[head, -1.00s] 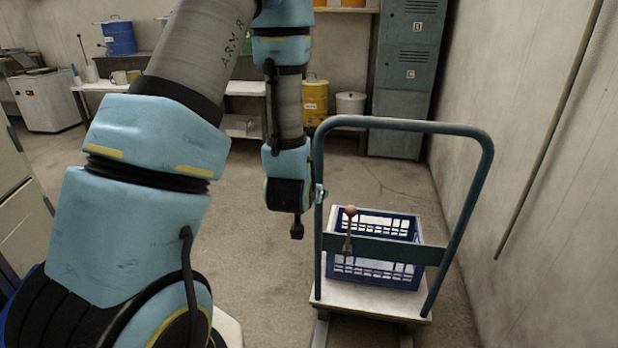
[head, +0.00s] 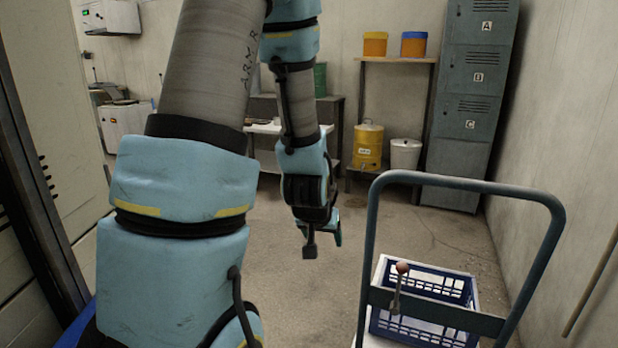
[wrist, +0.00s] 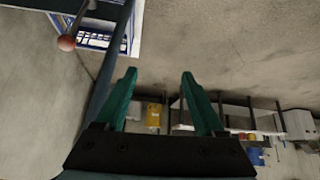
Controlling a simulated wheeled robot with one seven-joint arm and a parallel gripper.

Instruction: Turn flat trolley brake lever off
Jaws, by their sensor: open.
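The flat trolley's blue-grey handle frame (head: 455,184) stands at the lower right of the head view. Its brake lever (head: 398,288), a thin metal rod with a reddish-brown ball knob (head: 402,267), stands up by the frame's crossbar. In the wrist view the knob (wrist: 67,42) is at the upper left, beside the trolley frame (wrist: 108,70). My gripper (wrist: 160,78) shows two green fingers, apart and empty. In the head view my gripper (head: 322,238) hangs to the left of the trolley frame, clear of the lever.
A blue crate (head: 425,310) sits on the trolley's pale deck. Lockers (head: 475,105), a yellow drum (head: 368,146) and a white bucket (head: 405,154) stand along the back. A wall closes the right side. The floor left of the trolley is open.

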